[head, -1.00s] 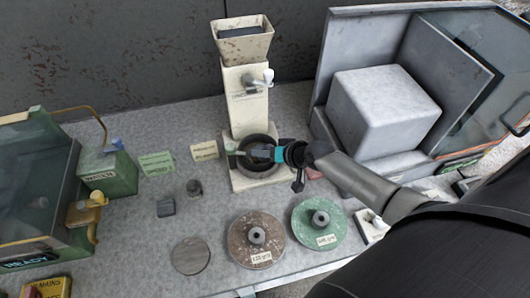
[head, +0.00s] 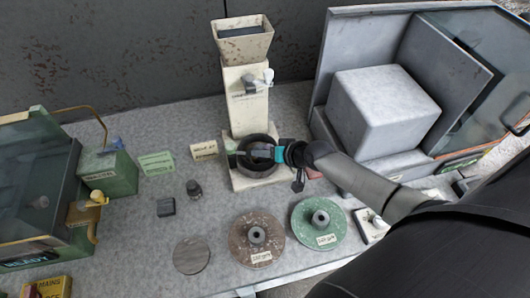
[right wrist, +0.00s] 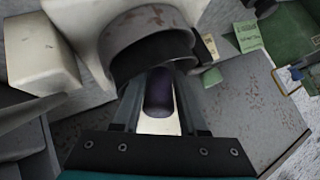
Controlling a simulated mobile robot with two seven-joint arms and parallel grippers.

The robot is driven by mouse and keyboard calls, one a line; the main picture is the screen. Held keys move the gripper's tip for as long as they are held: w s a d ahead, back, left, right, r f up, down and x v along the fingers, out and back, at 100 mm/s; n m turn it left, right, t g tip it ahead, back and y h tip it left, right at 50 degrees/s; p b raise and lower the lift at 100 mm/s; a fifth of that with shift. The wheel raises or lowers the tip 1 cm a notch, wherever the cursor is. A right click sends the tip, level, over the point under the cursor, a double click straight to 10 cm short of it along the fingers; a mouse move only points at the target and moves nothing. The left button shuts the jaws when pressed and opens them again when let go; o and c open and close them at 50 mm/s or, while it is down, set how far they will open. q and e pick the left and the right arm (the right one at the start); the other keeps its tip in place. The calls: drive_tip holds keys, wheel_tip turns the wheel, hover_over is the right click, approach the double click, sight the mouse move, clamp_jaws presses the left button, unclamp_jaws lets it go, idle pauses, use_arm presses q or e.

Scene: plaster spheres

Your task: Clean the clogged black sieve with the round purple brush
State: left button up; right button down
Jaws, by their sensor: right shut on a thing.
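The black round sieve (head: 244,165), a deep dark ring, sits on the foot of the cream stand; its inside is mostly hidden by my gripper. It also shows in the right wrist view (right wrist: 122,62). My right gripper (head: 262,153) reaches in from the right, with its fingers over the sieve's opening. In the right wrist view, the fingers are shut on the purple brush (right wrist: 158,93), a rounded dark purple body close to the sieve's rim. I cannot tell whether the brush touches the mesh. My left gripper is not in view.
The cream stand (head: 244,100) with its hopper rises behind the sieve. A grey cabinet (head: 385,110) stands at right. Brown (head: 239,233) and green (head: 302,227) discs lie in front.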

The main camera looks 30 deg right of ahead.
drive_tip(key=shift+s+a+f, duration=0.15)
drive_tip(key=shift+s+f, duration=0.15)
drive_tip(key=shift+f, duration=0.1)
drive_tip(key=shift+s+a+r+p, duration=0.1)
drive_tip(key=shift+a+r+p, duration=0.05)
drive_tip(key=shift+a+p, duration=0.7)
drive_tip(key=shift+d+b, duration=0.4)
drive_tip(key=shift+d, duration=0.1)
drive_tip(key=shift+w+d+r+b, duration=0.1)
drive_tip(key=shift+w+d+b, duration=0.1)
drive_tip(key=shift+d, duration=0.3)
drive_tip(key=shift+w+d+r+b, duration=0.1)
drive_tip(key=shift+d+b, duration=0.15)
drive_tip(key=shift+d, duration=0.25)
drive_tip(key=shift+w+d+b, duration=0.1)
drive_tip(key=shift+d+b, duration=0.1)
drive_tip(key=shift+d, duration=0.3)
drive_tip(key=shift+s+a+r+p, duration=0.1)
drive_tip(key=shift+a+r+p, duration=0.05)
drive_tip(key=shift+a+p, duration=0.65)
drive_tip(key=shift+a+r+p, duration=0.1)
drive_tip(key=shift+a+p, duration=0.5)
drive_tip(key=shift+a, duration=0.45)
